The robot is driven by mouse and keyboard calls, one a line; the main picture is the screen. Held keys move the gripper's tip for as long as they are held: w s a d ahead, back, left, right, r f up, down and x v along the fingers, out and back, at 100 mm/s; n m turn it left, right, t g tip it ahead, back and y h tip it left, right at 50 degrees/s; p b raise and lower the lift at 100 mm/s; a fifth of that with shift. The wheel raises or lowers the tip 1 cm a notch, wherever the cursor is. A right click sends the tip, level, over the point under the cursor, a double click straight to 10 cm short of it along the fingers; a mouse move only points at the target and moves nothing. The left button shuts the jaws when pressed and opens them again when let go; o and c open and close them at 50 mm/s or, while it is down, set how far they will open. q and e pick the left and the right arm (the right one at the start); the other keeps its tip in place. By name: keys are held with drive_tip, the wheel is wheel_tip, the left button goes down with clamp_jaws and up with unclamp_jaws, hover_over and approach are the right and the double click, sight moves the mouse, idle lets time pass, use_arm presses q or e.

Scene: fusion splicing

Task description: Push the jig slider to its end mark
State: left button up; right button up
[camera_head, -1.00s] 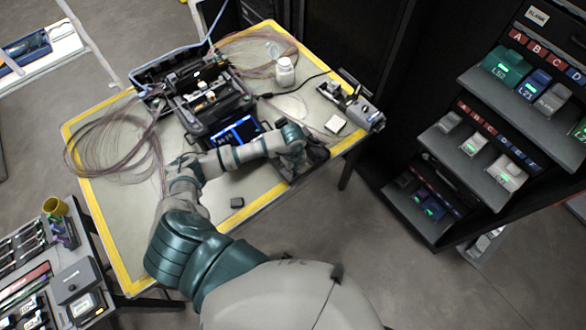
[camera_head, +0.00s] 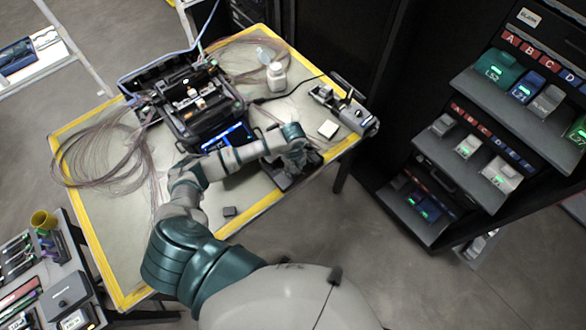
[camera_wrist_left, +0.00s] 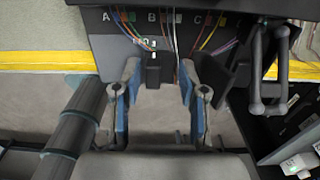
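The jig (camera_wrist_left: 105,30) is a dark block across the top of the left wrist view, with coloured fibres and marks A, B and C. A small black block that looks like its slider (camera_wrist_left: 153,74) stands below a small white marking. My left gripper (camera_wrist_left: 160,70) is open, its two blue-padded fingers on either side of this block. Gaps show between the fingers and the block, the left one narrower. In the head view my left arm reaches over the table to the dark jig (camera_head: 292,177) near the front edge; the fingers are hard to make out there. My right gripper is out of view.
The splicer (camera_head: 205,110) with a lit screen stands behind my forearm. Loose fibre coils (camera_head: 95,155) lie at the left, a white bottle (camera_head: 276,76) at the back. A grey device (camera_head: 355,115) stands at the right corner. A small dark block (camera_head: 229,211) lies near the front edge.

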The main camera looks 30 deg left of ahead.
sight(293, 169)
use_arm(q)
drive_tip(key=shift+s+d+r, duration=0.15)
drive_tip(key=shift+r, duration=0.05)
wheel_tip(293, 169, up, 11)
drive_tip(key=shift+a+r, duration=0.2)
drive_tip(key=shift+a, duration=0.15)
drive_tip(key=shift+d, duration=0.2)
